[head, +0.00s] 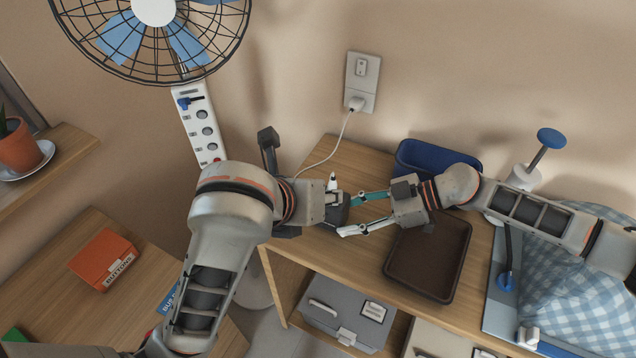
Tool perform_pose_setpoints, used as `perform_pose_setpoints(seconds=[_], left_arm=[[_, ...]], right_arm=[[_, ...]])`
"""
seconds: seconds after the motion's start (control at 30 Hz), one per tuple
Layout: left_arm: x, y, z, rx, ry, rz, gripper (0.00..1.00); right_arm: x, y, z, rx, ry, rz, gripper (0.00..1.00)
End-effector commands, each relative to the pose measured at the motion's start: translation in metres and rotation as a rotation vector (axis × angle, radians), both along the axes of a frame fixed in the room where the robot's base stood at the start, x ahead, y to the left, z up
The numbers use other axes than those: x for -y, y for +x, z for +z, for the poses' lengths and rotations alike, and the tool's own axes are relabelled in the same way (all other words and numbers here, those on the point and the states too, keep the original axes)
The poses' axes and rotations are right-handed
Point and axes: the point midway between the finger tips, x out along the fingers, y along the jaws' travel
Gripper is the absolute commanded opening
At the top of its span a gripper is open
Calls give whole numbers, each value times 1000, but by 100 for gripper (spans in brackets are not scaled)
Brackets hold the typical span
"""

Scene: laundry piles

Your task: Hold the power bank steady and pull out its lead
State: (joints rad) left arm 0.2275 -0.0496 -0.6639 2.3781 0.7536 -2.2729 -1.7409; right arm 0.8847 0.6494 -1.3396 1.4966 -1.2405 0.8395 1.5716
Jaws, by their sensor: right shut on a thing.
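The power bank appears to be the dark block (334,214) at the back left of the wooden table. My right gripper (350,215) comes from the right and is shut on this block, one finger on the far side and one on the near side. My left gripper (334,190) is close against the block's left end, and its arm hides part of the block. Whether its jaws are open or shut is unclear. A white lead (330,151) runs from a plug (356,103) in the wall socket down behind my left gripper. Its lower end is hidden.
A brown tray (463,251) lies right of the grippers, with a blue bin (411,151) behind. Checked cloth (575,270) fills the table's right side. A grey box (322,301) stands on the shelf below. A fan (90,35) and power strip (201,140) are at left.

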Motion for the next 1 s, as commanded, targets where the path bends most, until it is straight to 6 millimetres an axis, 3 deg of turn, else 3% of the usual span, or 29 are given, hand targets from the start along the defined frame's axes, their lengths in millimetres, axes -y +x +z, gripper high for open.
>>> perform_pose_setpoints(seconds=[0.1,0.3,1.0], left_arm=[[-2,3,15,76,148,-105,28],[-5,6,23,121,251,-172,28],[9,44,-17,120,254,-172,28]], right_arm=[[0,0,0,1,0,0,33],[0,0,0,1,0,0,33],[0,0,0,1,0,0,33]])
